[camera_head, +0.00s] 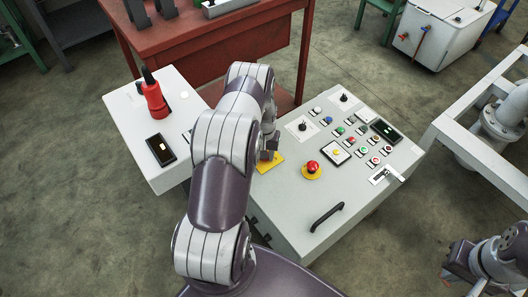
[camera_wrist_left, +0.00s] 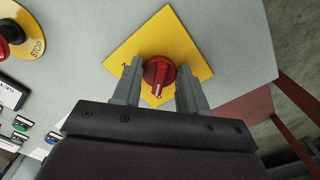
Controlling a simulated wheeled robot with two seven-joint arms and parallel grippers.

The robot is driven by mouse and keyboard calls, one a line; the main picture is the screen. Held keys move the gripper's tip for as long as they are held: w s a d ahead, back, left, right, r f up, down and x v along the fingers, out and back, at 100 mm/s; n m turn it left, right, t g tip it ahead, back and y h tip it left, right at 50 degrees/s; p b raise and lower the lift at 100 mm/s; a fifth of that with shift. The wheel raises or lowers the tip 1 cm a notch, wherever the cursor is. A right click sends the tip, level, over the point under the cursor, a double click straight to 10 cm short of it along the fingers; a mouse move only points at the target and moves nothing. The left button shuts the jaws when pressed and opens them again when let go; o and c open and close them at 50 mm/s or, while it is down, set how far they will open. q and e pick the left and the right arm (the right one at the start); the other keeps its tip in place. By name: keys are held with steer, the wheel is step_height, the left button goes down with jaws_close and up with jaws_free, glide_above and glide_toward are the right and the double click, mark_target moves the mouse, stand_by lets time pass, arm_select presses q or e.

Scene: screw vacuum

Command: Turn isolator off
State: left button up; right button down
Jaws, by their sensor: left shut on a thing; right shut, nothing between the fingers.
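The isolator is a red rotary knob (camera_wrist_left: 158,75) with a pale pointer mark on a yellow square plate (camera_wrist_left: 190,40). In the wrist view its pointer faces down towards my gripper. My left gripper (camera_wrist_left: 160,90) is shut on the knob, one finger on each side. In the head view the yellow plate (camera_head: 270,162) shows on the left part of the console, with the knob hidden behind my left gripper (camera_head: 268,152). My right gripper (camera_head: 456,262) is low at the right edge, shut and empty, away from the console.
The grey console (camera_head: 280,215) carries a red emergency stop (camera_head: 313,166), several buttons, a small display (camera_head: 386,130) and a black handle (camera_head: 327,216). A side box (camera_head: 125,120) holds a red device (camera_head: 154,98). A red table (camera_head: 220,45) stands behind; a pipe frame (camera_head: 465,140) is at right.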

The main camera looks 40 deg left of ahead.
arm_select(q)
steer(key=shift+n, duration=0.5)
steer(key=o, duration=1)
step_height(320, 180, up, 13)
steer(key=p, duration=0.3)
steer(key=shift+f, duration=0.15)
